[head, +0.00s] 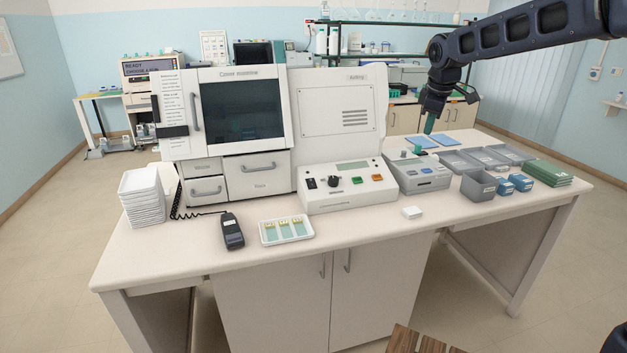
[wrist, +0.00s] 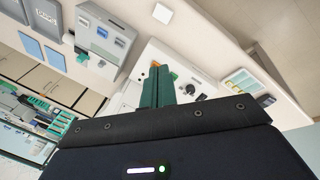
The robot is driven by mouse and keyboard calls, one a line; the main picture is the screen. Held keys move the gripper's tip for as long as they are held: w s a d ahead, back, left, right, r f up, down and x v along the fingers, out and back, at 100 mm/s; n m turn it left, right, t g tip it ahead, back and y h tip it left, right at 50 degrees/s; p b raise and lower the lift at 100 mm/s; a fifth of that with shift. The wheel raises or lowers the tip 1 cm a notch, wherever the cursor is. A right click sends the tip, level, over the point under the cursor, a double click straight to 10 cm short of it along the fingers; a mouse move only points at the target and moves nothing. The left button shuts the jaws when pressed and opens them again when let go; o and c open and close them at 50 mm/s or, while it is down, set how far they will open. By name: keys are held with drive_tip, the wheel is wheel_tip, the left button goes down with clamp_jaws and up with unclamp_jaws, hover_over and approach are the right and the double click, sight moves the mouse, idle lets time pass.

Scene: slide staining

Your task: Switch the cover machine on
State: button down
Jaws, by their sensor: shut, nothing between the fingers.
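The cover machine (head: 237,110) is a large white cabinet with a dark window, standing at the back of the bench. Its sloped control panel (head: 347,186) juts out at the front right, with a black switch (head: 311,183), a black knob (head: 334,182), a green button (head: 357,180) and an orange button (head: 377,178). My gripper (head: 429,124) is shut and empty, its green fingers pointing down, in the air to the right of the machine. In the wrist view the green fingertips (wrist: 158,72) overlap part of the panel (wrist: 158,52), and the knob (wrist: 187,88) shows beside them.
A small grey device (head: 419,174) stands right of the panel, below my gripper. A handset (head: 232,231), a slide tray (head: 286,239) and a small white block (head: 411,213) lie near the front.

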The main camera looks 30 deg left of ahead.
drive_tip(key=s+a+f+n, duration=0.1)
drive_tip(key=a+f+n, duration=0.1)
drive_tip(key=a, duration=0.6)
drive_tip(key=s+a+f+n, duration=0.1)
drive_tip(key=a+f+n, duration=0.15)
drive_tip(key=a, duration=0.55)
drive_tip(key=n+g, duration=0.1)
drive_tip(key=n, duration=0.4)
hover_over(313, 186)
drive_tip(key=s+d, duration=0.2)
drive_tip(key=s, duration=0.1)
drive_tip(key=s+d+x, duration=0.1)
drive_tip(key=x, duration=0.4)
drive_tip(key=shift+w+f+m, duration=0.15)
drive_tip(key=shift+w+m, duration=0.1)
drive_tip(key=shift+w, duration=0.05)
drive_tip(key=x, duration=1.4)
drive_tip(key=shift+a, duration=0.2)
drive_tip(key=shift+f, duration=0.25)
drive_tip(key=shift+r, duration=0.2)
